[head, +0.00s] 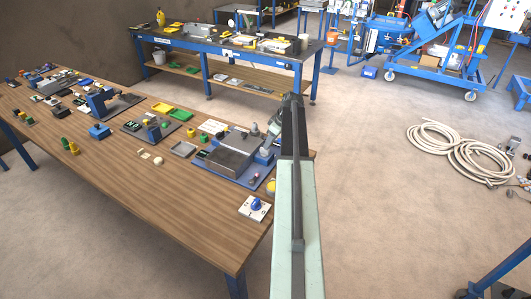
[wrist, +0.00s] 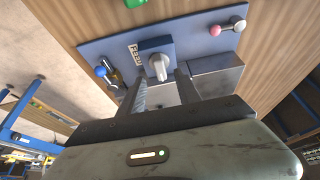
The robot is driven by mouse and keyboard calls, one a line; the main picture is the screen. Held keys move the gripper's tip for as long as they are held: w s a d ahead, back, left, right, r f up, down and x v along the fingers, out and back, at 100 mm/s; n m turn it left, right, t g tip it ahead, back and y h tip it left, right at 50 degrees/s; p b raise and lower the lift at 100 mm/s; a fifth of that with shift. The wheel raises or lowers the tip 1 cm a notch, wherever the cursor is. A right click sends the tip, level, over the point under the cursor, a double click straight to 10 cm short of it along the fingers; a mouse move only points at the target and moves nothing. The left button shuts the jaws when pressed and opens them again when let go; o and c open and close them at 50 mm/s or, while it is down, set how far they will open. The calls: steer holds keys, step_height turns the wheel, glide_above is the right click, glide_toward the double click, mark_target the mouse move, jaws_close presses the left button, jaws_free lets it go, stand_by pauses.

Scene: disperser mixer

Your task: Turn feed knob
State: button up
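In the wrist view, the feed knob (wrist: 158,66) is a light grey pointer knob on a dark square base. A small label (wrist: 136,55) that seems to read FEED is beside it. Both are on a blue plate (wrist: 190,28). My gripper (wrist: 161,77) is open, with one finger on each side of the knob; I cannot tell if they touch it. In the head view, my arm reaches to the right end of the near wooden table, at the blue-based machine (head: 233,156). There my arm hides part of the machine, and I cannot make out the knob.
A grey metal block (wrist: 216,76) is right of the fingers. A lever with pink and white balls (wrist: 228,27) is beyond it. A white plate with a blue knob (head: 255,205) lies on the table's front corner.

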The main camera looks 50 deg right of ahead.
mark_target(262, 153)
steer(key=b+x, duration=0.4)
steer(key=x, duration=0.1)
steer(key=shift+f, duration=0.35)
steer(key=shift+r, duration=0.15)
jaws_close()
steer(key=shift+w+a, duration=0.1)
steer(key=shift+a, duration=0.45)
steer(key=shift+d, duration=0.35)
